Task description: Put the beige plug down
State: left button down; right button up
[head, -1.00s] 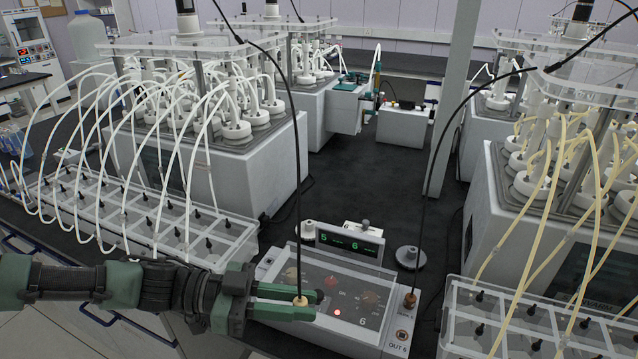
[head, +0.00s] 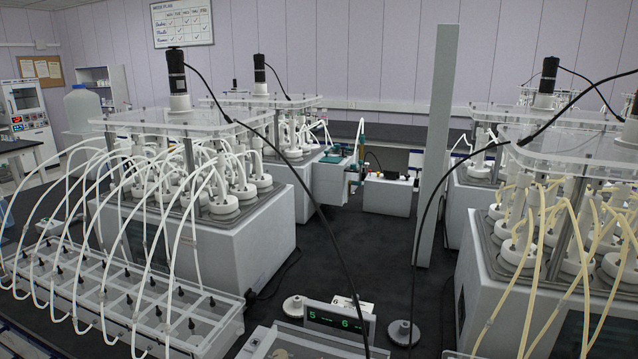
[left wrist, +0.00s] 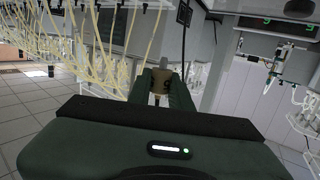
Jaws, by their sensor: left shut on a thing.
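My left gripper (left wrist: 161,92) shows only in the left wrist view. Its green fingers are shut on the beige plug (left wrist: 159,79), a short tan cylinder between the fingertips. The head view shows neither gripper nor the plug. There, a black cable (head: 318,208) runs from the left reactor's motor down past the bottom edge. The control box (head: 290,340) is cut off by the bottom edge. Its display (head: 334,319) has green digits 5 and 6. Whether the plug touches any surface cannot be told. My right gripper is not in view.
Reactors with white tubes (head: 195,240) stand left, and others with yellowish tubes (head: 555,250) stand right. A clear tray (head: 120,300) is at lower left. A grey post (head: 437,150) rises mid-right. The dark bench between the reactors (head: 365,255) is largely clear.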

pick_arm(q)
jog(key=w+a+f+n+t+y, duration=0.1)
jog(key=a+f+n+t+y, duration=0.1)
jog(key=a, duration=0.6)
jog(key=w+a+f+n+t+y, duration=0.1)
jog(key=a+f+n+t+y, duration=0.1)
jog(key=a+n+y, duration=0.3)
jog(key=w+a+f+n+t+y, duration=0.1)
jog(key=a+y, duration=0.5)
jog(key=a, duration=0.6)
jog(key=f+n+t, duration=0.1)
jog(key=n, duration=0.1)
jog(key=shift+a+f+n+t, duration=0.2)
jog(key=shift+f+n+t, duration=0.1)
jog(key=shift+n+t, duration=0.1)
jog(key=shift+w+d+r, duration=0.1)
jog(key=shift+w, duration=0.05)
jog(key=w+d+r+m+g+h, duration=0.2)
jog(key=w+d+r+m+h, duration=0.35)
jog(key=w+d+h, duration=0.2)
jog(key=w+a+r, duration=0.4)
jog(key=w+a, duration=0.1)
jog(key=w, duration=0.1)
jog(key=shift+a+r+m+g+h, duration=0.3)
jog(key=shift+a+r+m+h, duration=0.05)
jog(key=shift+a+m, duration=0.1)
jog(key=shift+w, duration=0.1)
